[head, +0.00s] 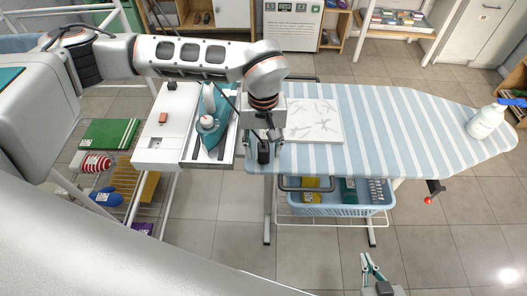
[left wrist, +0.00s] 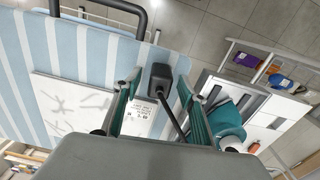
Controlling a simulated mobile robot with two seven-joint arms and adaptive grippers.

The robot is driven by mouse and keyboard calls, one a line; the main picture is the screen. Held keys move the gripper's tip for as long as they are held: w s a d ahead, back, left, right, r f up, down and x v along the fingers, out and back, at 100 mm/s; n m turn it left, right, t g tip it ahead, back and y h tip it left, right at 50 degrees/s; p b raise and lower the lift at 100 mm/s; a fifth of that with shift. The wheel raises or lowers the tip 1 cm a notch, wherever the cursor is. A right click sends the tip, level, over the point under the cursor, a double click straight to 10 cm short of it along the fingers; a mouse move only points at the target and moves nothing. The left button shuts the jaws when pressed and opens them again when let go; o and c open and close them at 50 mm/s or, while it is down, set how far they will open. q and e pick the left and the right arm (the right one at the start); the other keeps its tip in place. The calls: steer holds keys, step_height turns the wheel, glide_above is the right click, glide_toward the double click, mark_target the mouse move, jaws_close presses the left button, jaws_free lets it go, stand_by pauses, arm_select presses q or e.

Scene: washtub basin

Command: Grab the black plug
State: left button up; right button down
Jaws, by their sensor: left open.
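The black plug (head: 263,153) sits at the left end of the striped ironing board (head: 375,120). In the left wrist view the plug (left wrist: 160,78) shows between the teal fingers of my left gripper (left wrist: 157,72), with a dark cord running from it toward the camera. My left gripper (head: 264,138) is open over the plug, one finger on each side; I cannot tell whether either touches it. The teal iron (head: 212,122) rests on the white stand left of the board. My right gripper (head: 372,268) is low in the head view; its opening is unclear.
A white panel (head: 318,121) lies on the board right of the plug. A white bottle (head: 485,121) stands at the far right end. A wire rack (head: 110,190) stands at the left. The board's middle is clear.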

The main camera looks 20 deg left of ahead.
arm_select(q)
jaws_close()
steer(key=shift+r, duration=0.15)
